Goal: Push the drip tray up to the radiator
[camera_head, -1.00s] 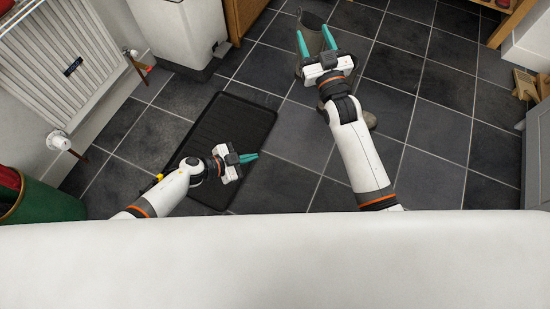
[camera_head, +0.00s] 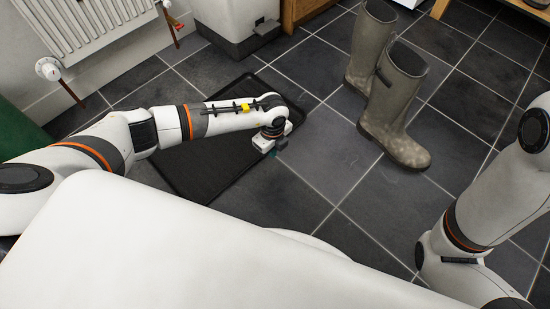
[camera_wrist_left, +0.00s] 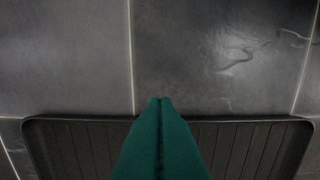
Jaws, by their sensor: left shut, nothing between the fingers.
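The black ribbed drip tray (camera_head: 205,172) lies flat on the tiled floor, partly hidden under my left arm. The white radiator (camera_head: 88,28) is on the wall at the upper left, with bare floor between it and the tray. My left gripper (camera_head: 277,152) is shut and empty, low at the tray's right-hand long side. In the left wrist view its teal fingertips (camera_wrist_left: 160,101) overlap the rim of the tray (camera_wrist_left: 60,145); I cannot tell whether they touch it. My right arm shows at the right edge, but its gripper is out of view.
A pair of olive wellies (camera_head: 390,115) stands on the floor right of the tray. A white bin (camera_head: 237,22) is beyond the tray. A radiator valve and pipe (camera_head: 55,75) stand at the left, near a green container (camera_head: 22,140). Tiles between tray and wellies are clear.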

